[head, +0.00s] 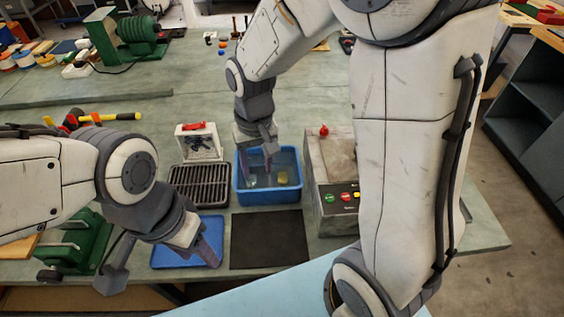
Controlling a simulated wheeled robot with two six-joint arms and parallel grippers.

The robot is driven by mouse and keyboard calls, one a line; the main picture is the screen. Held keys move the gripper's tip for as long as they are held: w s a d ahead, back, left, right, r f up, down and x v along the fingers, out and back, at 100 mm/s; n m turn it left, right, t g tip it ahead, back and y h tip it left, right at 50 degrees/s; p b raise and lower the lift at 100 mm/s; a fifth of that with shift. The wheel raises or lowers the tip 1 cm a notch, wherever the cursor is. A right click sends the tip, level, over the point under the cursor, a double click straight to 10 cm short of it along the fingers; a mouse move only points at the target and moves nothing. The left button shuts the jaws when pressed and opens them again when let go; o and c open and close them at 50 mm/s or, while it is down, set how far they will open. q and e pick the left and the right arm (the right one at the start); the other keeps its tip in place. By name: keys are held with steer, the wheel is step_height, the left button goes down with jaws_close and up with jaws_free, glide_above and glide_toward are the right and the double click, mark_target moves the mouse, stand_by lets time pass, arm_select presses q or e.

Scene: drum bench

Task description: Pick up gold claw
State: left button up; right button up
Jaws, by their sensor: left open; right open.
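A small gold-yellow piece (282,177), which may be the gold claw, lies in the blue bin (268,197) on the bench; it is too small for me to make out its shape. A pale, clear-looking piece (252,181) lies to its left in the bin. My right gripper (259,160) points down into the bin from its back edge, open, left of the gold piece and apart from it. My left gripper (209,253) is open over the flat blue tray (172,257) at the bench's front and holds nothing that I can see.
A dark slotted rack (200,184) stands left of the bin, with a white box (198,142) behind it. A grey machine with buttons (338,197) stands close on the right. A black mat (269,240) lies bare in front. Tools and a green machine (122,38) are further back.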

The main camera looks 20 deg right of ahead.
steer(key=w+d+f+m, duration=0.4)
steer(key=w+d, duration=0.2)
steer(key=d, duration=0.2)
steer(key=p, duration=0.1)
glide_above(282, 177)
step_height(282, 177, down, 4)
steer(key=shift+f, duration=0.2)
steer(key=shift+d+f+p, duration=0.1)
steer(key=shift+f+p, duration=0.5)
steer(key=shift+f, duration=2.4)
jaws_close()
